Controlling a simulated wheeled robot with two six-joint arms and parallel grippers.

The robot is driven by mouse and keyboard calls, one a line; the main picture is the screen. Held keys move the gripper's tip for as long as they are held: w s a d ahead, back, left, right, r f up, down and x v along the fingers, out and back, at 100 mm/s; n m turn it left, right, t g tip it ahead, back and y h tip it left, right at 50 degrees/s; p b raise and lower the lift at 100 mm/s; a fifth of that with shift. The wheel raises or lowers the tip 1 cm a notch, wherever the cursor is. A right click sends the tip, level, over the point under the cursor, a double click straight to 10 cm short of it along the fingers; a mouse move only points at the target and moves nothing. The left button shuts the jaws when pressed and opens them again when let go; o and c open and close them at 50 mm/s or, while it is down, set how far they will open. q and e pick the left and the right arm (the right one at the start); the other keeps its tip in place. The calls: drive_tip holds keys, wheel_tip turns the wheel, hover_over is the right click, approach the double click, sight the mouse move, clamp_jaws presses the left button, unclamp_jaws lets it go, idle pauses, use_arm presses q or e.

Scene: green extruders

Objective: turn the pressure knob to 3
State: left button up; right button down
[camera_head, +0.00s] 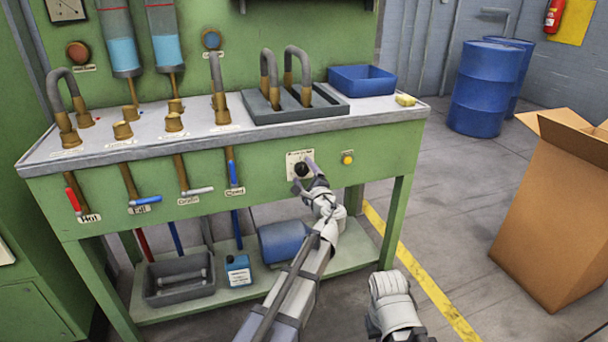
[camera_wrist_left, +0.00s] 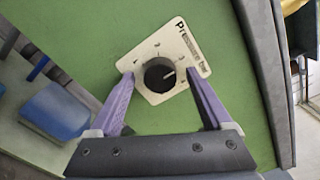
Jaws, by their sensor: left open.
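The pressure knob (camera_head: 301,170) is a black round knob on a pale label plate on the green front panel. My left gripper (camera_head: 303,169) is at the knob. In the left wrist view its two purple fingers (camera_wrist_left: 162,74) are open, one on each side of the knob, with visible gaps between them and it.
An orange button (camera_head: 347,158) sits right of the knob. Several levers, including a red-handled one (camera_head: 73,199), line the panel to the left. A blue bin (camera_head: 361,80) stands on the bench; a blue canister (camera_head: 284,241) lies on the lower shelf. A cardboard box (camera_head: 555,215) stands at right.

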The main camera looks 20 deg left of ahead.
use_arm(q)
drive_tip(key=shift+s, duration=0.1)
drive_tip(key=v, duration=0.7)
drive_tip(key=shift+s+d, duration=0.25)
drive_tip(key=s+d+f+n+g+h, duration=0.1)
drive_tip(key=s+f+n+g+h, duration=0.1)
drive_tip(key=s+f+n+g, duration=0.9)
drive_tip(key=s+d+f+n+g+h, duration=0.1)
drive_tip(key=s+d+f+g+h, duration=0.15)
drive_tip(key=s+d+f, duration=0.55)
drive_tip(key=s+d+f+n+g+h, duration=0.1)
drive_tip(key=s+d+f+g+h, duration=0.2)
drive_tip(key=s, duration=0.8)
wheel_tip(320, 180, up, 33)
drive_tip(key=t+h+p, duration=0.1)
drive_tip(key=p, duration=3.1)
drive_tip(key=shift+w+d+f, duration=0.15)
drive_tip(key=shift+w+f, duration=0.05)
drive_tip(key=shift+w, duration=0.1)
